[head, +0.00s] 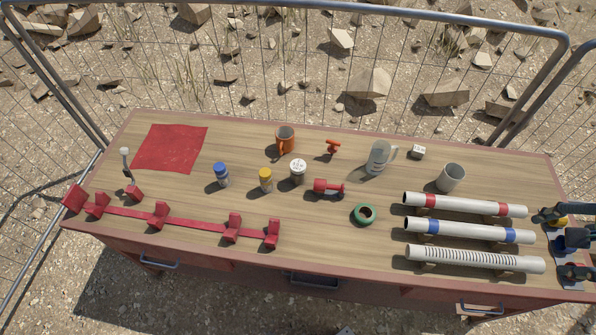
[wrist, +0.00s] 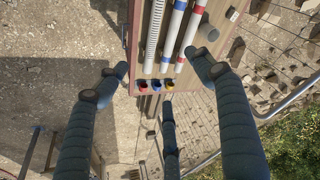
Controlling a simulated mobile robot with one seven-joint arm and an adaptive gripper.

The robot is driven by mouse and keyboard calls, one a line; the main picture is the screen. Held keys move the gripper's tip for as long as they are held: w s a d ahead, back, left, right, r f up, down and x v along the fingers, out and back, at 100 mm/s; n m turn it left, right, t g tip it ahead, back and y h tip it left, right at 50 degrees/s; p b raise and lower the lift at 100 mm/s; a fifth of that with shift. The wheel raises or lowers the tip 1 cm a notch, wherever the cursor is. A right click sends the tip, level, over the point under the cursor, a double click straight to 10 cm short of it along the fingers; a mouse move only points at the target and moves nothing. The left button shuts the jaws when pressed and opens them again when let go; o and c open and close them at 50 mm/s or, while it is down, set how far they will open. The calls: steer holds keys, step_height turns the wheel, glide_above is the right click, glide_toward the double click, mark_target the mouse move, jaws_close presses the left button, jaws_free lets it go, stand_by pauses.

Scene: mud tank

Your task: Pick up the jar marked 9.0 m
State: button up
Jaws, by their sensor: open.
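Three small jars stand upright on the wooden table in the head view. One has a blue lid (head: 221,176), one a yellow lid (head: 265,180), and one, a wider jar, a white lid (head: 298,172). Their markings are too small to read, so I cannot tell which is marked 9.0 m. My gripper (wrist: 158,66) shows in the wrist view, its dark fingers spread wide with nothing between them. It is over the table end that has the pipes, away from the jars. The jars are not seen in the wrist view.
An orange mug (head: 285,140), a red fitting (head: 328,187) and a green ring (head: 363,214) surround the jars. A red slotted rack (head: 188,222) lies in front, left. Three pipes (head: 470,230) lie at right. A glass pitcher (head: 379,158) and grey cup (head: 451,177) stand behind. Mesh fence (head: 300,8) runs behind.

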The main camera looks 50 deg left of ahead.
steer(key=w+a+f, duration=0.1)
steer(key=w+a, duration=0.2)
steer(key=a, duration=0.3)
steer(key=w+a+f+n+g+p, duration=0.1)
steer(key=w+a, duration=0.1)
steer(key=a, duration=0.3)
steer(key=w+a+f, duration=0.1)
steer(key=w+a, duration=0.2)
steer(key=a, duration=0.3)
steer(key=a+f+n+g+p, duration=0.1)
steer(key=a+f, duration=0.3)
steer(key=a, duration=0.5)
steer(key=a+f+n+g+p, duration=0.1)
steer(key=a+f, duration=0.4)
steer(key=a, duration=0.4)
steer(key=n+g+h+p, duration=0.1)
steer(key=n+p, duration=0.1)
glide_above(298, 164)
steer(key=f, duration=2.3)
steer(key=shift+w+d, duration=0.3)
steer(key=shift+s+a+f, duration=0.25)
steer(key=shift+s+f, duration=0.05)
steer(key=shift+s, duration=0.05)
steer(key=shift+f, duration=4.3)
steer(key=shift+f, duration=0.1)
